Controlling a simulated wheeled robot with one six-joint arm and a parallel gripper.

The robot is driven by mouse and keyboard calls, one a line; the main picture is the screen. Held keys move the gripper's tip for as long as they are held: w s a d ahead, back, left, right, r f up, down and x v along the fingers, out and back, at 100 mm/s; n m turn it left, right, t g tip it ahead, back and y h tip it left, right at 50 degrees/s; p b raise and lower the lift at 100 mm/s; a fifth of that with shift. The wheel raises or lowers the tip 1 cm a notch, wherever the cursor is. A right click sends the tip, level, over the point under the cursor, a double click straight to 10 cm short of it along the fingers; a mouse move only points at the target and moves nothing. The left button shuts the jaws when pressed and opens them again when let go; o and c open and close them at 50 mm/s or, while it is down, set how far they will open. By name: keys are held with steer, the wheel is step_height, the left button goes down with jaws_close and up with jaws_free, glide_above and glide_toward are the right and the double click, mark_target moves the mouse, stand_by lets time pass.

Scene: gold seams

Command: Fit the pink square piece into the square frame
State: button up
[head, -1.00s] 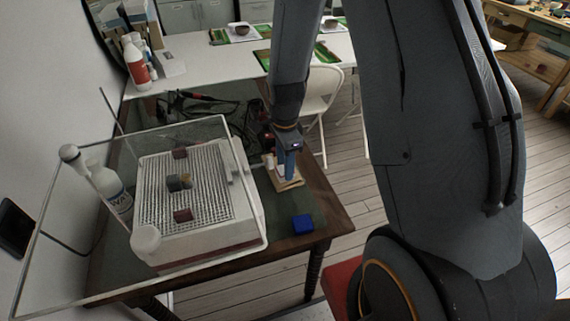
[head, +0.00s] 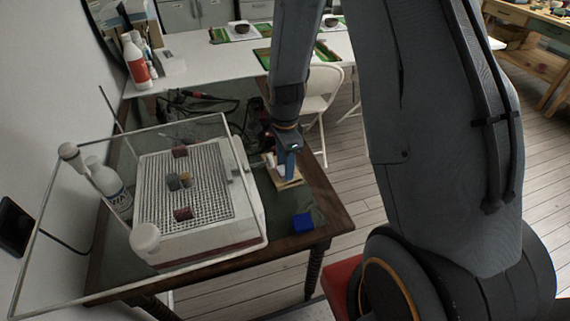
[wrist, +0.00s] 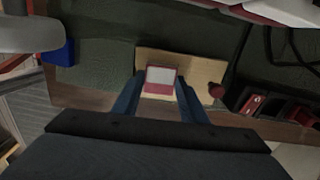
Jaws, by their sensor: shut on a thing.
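My gripper (wrist: 161,92) is shut on a small square piece (wrist: 160,86), pink-red on the side toward me with a pale grey-white face. The piece is between the two blue fingers, over or against a light wooden board (wrist: 203,70); I cannot tell whether it touches it. A thin yellowish strip shows just under the piece. In the head view my gripper (head: 288,172) points down at the wooden board (head: 291,184), and its fingers hide the piece. The square frame's opening cannot be made out in either view.
A blue block (head: 302,223) lies near the table's front edge. A white box with a metal grille (head: 215,205) and a clear hood fills the table's left side. Dark green table surface between them is free.

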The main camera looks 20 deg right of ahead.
steer(key=shift+f, duration=0.2)
steer(key=o, duration=0.9)
steer(key=shift+o, duration=0.2)
steer(key=shift+r, duration=0.15)
steer(key=shift+r+p, duration=2.7)
steer(key=shift+r, duration=0.7)
